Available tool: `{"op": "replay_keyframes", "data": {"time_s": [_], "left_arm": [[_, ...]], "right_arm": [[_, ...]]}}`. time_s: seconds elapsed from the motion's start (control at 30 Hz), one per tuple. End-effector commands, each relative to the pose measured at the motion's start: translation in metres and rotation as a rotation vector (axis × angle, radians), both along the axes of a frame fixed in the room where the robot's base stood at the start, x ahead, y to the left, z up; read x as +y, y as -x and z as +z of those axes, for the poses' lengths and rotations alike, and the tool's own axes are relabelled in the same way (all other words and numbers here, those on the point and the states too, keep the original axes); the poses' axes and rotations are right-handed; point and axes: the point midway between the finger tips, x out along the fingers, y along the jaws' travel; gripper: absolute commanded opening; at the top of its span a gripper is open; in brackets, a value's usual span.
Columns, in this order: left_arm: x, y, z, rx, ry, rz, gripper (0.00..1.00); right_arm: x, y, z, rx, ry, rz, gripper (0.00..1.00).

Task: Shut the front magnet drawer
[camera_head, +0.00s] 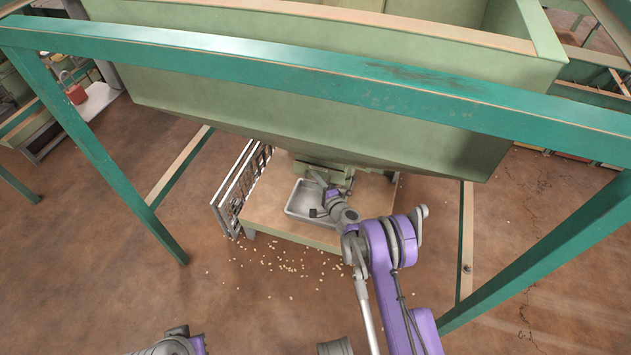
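The light green magnet drawer housing (334,171) is under the bottom outlet of the big hopper (330,95). The drawer front is small and partly covered by my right arm, so I cannot tell how far it stands out. My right gripper (318,176) reaches in under the hopper, close to the front of the housing, above the grey metal pan. Its fingers are too small to tell whether they are open or touching the drawer. Only a bit of my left arm shows at the bottom edge; its gripper is out of view.
Teal frame beams cross in front of the hopper, with legs at left and right. A grey pan (298,207) sits on a low wooden platform (262,214). A slatted rack (240,187) stands left of it. Nuts lie scattered on the floor in front.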

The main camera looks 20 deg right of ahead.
Motion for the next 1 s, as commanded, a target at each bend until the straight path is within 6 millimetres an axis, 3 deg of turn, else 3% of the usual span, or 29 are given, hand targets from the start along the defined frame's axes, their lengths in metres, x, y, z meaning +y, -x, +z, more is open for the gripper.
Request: {"op": "replay_keyframes", "data": {"time_s": [0.43, 0.8, 1.0], "left_arm": [[0.0, 0.0, 0.002, 0.0, 0.0, 0.0, 0.0], [0.0, 0.002, 0.015, -0.004, 0.0, 0.0, 0.0], [0.0, 0.003, 0.018, -0.005, 0.0, 0.0, 0.0]], "right_arm": [[0.0, 0.009, 0.001, -0.001, 0.0, 0.003, 0.42], [-0.015, 0.077, 0.013, 0.0, 0.0, 0.001, 0.42], [-0.019, 0.1, 0.016, -0.001, 0.0, 0.003, 0.42]]}}
